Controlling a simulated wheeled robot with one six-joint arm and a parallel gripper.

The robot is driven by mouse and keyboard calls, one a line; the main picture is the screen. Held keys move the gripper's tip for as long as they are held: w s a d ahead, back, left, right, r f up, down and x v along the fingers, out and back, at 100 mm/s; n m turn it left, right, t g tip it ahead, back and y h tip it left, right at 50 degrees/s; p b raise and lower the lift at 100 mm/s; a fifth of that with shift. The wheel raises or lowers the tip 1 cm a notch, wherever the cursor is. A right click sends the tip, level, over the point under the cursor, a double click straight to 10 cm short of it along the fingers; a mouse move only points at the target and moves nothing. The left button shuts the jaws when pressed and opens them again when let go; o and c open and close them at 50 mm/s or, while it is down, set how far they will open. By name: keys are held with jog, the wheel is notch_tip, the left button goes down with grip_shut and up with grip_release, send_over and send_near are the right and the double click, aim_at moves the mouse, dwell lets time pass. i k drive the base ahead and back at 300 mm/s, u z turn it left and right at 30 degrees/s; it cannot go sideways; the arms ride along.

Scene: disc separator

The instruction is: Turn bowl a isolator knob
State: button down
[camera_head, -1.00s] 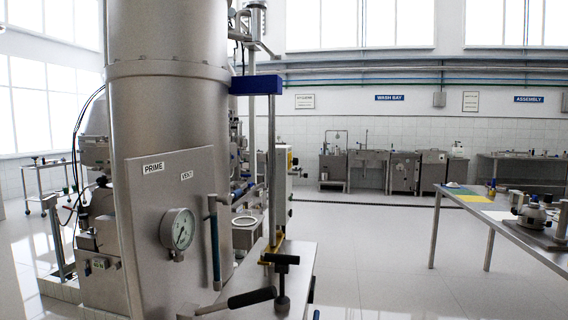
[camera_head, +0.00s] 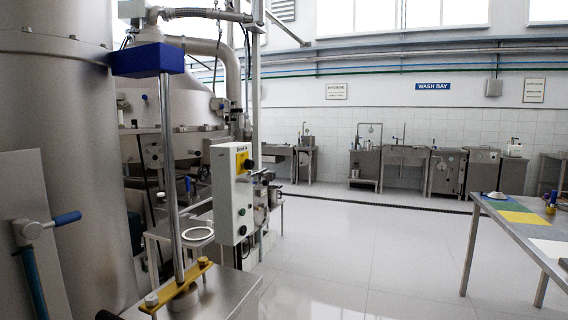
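A grey-white control box (camera_head: 226,194) stands on a post near the middle of the view, past the big steel column. The bowl A isolator knob (camera_head: 244,162) is on its upper part, a dark rotary knob on a yellow plate. A small label above it seems to read "Bowl A". The knob is seen at a slant, so its exact angle is hard to tell. Small buttons sit lower on the box face, and dark knobs stick out on its right side. My gripper is not in view.
The large steel column (camera_head: 75,130) fills the left. A rod with a blue block (camera_head: 147,60) rises from a yellow clamp bar (camera_head: 178,285) on a steel stand in front of the box. Open floor (camera_head: 350,245) lies to the right. A steel table (camera_head: 540,235) stands at far right.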

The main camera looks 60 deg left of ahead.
aim_at(248, 164)
jog(key=i, duration=0.2)
jog(key=u, duration=1.5)
jog(key=i, duration=0.75)
jog(key=z, duration=0.85)
jog(key=i, duration=0.65)
jog(key=u, duration=0.6)
jog(key=i, duration=0.8)
jog(key=u, duration=0.65)
